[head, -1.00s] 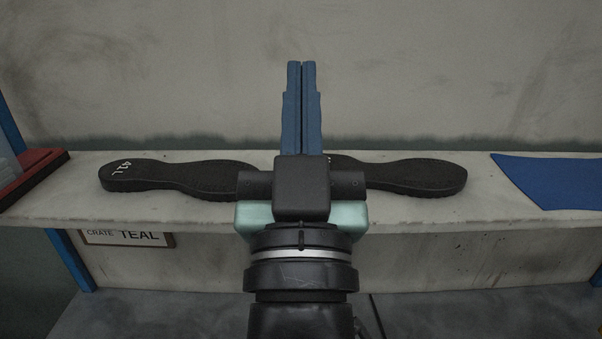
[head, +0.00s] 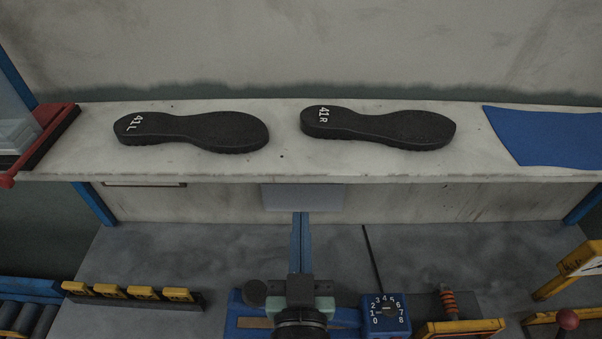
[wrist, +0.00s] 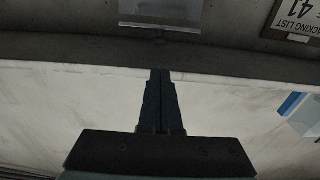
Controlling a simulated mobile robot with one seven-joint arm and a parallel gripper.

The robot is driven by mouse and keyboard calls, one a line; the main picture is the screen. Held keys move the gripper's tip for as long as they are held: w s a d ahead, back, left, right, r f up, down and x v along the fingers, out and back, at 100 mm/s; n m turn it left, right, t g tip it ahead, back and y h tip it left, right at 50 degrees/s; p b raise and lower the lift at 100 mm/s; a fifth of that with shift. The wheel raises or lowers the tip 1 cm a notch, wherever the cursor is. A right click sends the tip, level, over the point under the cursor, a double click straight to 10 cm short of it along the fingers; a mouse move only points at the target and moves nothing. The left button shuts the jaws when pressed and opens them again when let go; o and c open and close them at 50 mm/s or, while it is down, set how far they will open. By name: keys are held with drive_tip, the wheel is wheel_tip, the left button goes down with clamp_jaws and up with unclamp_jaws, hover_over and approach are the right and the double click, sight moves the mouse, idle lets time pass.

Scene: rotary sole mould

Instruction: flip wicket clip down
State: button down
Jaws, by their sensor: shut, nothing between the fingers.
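My gripper (head: 301,215) is shut and empty, its blue fingers pressed together and pointing away from me. In the head view its tips are just below a pale grey flat panel (head: 303,198) at the front of the shelf. The wrist view shows a similar pale panel (wrist: 160,10) at the top, with a thin bar along its edge. The fingers (wrist: 160,75) are apart from that bar in the picture. No part is plainly recognisable as the wicket clip, and I cannot tell whether this panel belongs to it.
Two black soles, 41L (head: 190,131) and 41R (head: 378,128), lie on the pale shelf (head: 285,165). A blue sheet (head: 550,137) is at right. Below are several yellow clips (head: 135,292), a numbered dial box (head: 386,315), an orange spring (head: 449,302) and yellow frames (head: 570,270).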

sight(301, 182)
drive_tip(key=w+p, duration=0.1)
drive_tip(key=w, duration=0.2)
drive_tip(key=w+p, duration=0.1)
drive_tip(key=w, duration=0.2)
drive_tip(key=w+p, duration=0.1)
drive_tip(key=w, duration=0.3)
drive_tip(key=shift+r, duration=0.25)
drive_tip(key=shift+f, duration=0.15)
drive_tip(key=shift+w+f+t+b, duration=0.1)
drive_tip(key=shift+f+t+b, duration=0.25)
drive_tip(key=shift+b, duration=0.4)
drive_tip(key=shift+s+r, duration=0.1)
drive_tip(key=shift+s, duration=0.1)
drive_tip(key=shift+b, duration=0.4)
